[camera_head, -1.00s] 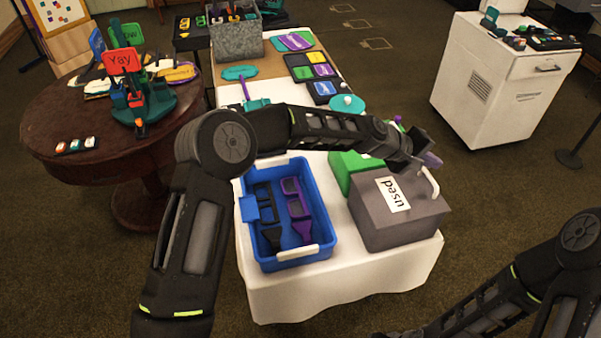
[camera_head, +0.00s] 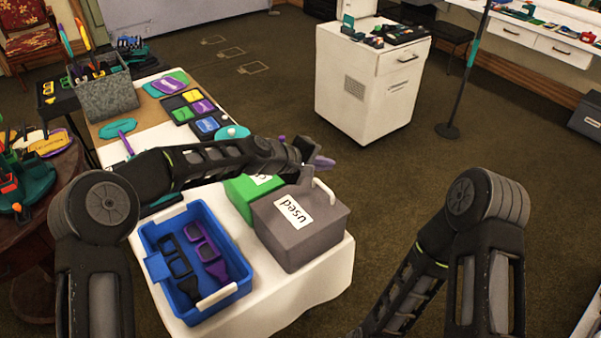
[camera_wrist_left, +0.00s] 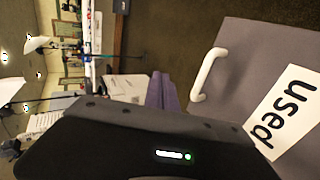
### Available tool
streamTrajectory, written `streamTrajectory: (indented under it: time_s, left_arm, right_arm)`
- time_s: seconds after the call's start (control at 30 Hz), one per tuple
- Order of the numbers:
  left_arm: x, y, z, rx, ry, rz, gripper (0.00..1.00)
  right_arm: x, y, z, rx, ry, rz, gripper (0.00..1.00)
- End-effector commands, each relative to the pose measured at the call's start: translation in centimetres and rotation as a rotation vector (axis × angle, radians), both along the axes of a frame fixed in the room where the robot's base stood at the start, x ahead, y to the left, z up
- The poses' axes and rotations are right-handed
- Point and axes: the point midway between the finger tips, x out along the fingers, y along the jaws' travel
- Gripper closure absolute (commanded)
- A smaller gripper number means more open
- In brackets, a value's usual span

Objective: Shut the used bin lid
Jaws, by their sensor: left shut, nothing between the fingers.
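The grey used bin (camera_head: 300,240) stands at the front right of the white-covered table. Its lid (camera_head: 265,215) carries the "used" label and a white handle (camera_head: 325,190). The lid looks flat and down on the bin, though the far edge is partly hidden by my left arm. In the left wrist view the lid (camera_wrist_left: 235,75) also shows, with its handle (camera_wrist_left: 207,75). My left gripper (camera_head: 320,162) is shut and empty, just beyond the bin's far edge near the handle. Its purple fingers (camera_wrist_left: 161,92) look apart from the handle. My right gripper is out of view.
A green bin (camera_head: 238,198) stands right behind the grey one, partly under my left arm. A blue tray (camera_head: 150,240) with black and purple items is to its left. A white cabinet (camera_head: 360,95) stands beyond open floor.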

Motion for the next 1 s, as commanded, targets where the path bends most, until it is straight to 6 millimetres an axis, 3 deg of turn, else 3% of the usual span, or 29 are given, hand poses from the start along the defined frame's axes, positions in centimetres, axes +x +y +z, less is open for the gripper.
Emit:
streamTrajectory:
  time_s: [0.03, 0.1, 0.3, 0.5, 1.0]
  left_arm:
    - [0.0, 0.2, 1.7, 0.0, -0.003, 0.001, 1.0]
    - [0.2, -0.2, 2.6, 0.001, -0.007, -0.002, 1.0]
    - [0.6, -1.0, 7.0, 0.001, -0.007, -0.002, 1.0]
    - [0.9, -1.5, 10.0, -0.001, -0.002, 0.0, 1.0]
    - [0.9, -1.6, 10.7, 0.0, 0.0, 0.0, 1.0]
  right_arm:
    - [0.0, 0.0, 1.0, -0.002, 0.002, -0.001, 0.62]
    - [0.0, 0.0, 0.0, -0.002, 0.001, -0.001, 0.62]
    - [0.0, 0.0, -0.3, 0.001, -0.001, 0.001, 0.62]
    - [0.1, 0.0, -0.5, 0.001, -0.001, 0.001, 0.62]
    - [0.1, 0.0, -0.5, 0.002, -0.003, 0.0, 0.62]
